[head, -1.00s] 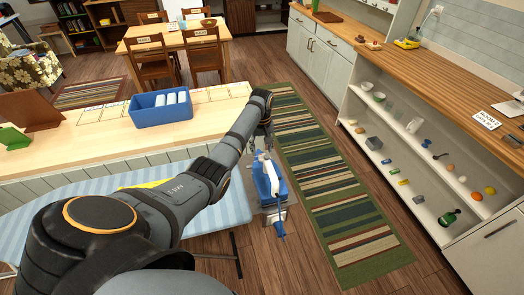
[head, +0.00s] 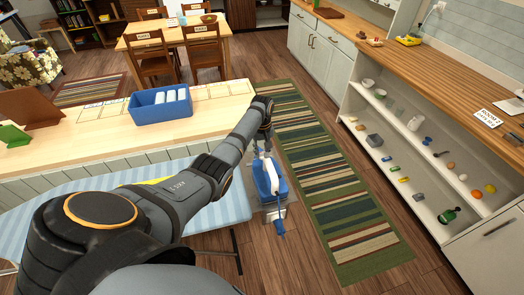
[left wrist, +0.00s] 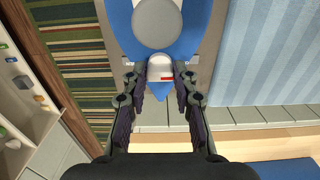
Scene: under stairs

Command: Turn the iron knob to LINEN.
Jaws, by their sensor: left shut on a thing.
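The blue and white iron (head: 271,182) stands on a grey rest at the right end of the blue-striped ironing board (head: 222,208). My left gripper (head: 264,143) reaches down to the iron's far end. No LINEN lettering is readable. My right gripper is out of view.
A pale wooden counter (head: 75,140) with a blue bin (head: 160,112) lies behind the board. A striped green rug (head: 325,180) covers the floor to the right. Open shelves (head: 415,175) with small items stand beyond it.

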